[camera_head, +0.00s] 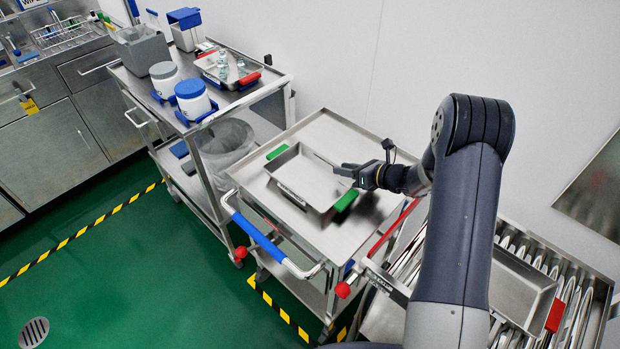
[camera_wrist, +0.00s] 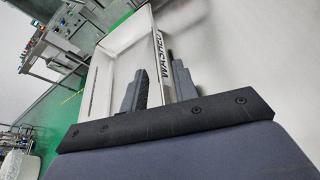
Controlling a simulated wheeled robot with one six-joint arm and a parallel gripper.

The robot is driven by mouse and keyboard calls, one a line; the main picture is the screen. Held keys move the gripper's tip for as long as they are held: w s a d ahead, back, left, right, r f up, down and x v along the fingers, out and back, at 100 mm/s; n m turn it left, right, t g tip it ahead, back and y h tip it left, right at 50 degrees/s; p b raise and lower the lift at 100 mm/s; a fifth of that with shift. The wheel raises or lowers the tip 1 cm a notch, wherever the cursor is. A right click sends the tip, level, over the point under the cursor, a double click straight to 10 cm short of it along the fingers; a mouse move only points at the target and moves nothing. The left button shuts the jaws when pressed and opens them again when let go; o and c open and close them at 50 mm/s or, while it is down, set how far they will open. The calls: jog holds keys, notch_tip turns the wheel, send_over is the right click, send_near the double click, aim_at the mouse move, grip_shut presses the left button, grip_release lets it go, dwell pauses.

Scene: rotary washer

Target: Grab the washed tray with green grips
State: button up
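The metal tray with green grips (camera_head: 312,181) lies on the top of a steel cart (camera_head: 365,228). One green grip (camera_head: 277,151) shows at its far left end and another (camera_head: 346,199) at its right end. My gripper (camera_head: 335,166) is over the right part of the tray, fingers pointing left. In the wrist view, my gripper (camera_wrist: 158,85) has its two dark fingers spread apart. The tray wall lettered WASHED (camera_wrist: 162,58) appears in the gap between them. I cannot tell whether a finger touches the tray.
A tray with a red grip (camera_head: 520,290) lies on the roller conveyor at right. A second cart at left holds jars (camera_head: 193,99), a grey bin (camera_head: 142,50) and a red-gripped tray with bottles (camera_head: 228,72). The wall is behind; green floor is free at front left.

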jog(key=shift+c, duration=0.3)
grip_shut()
dwell(1.0)
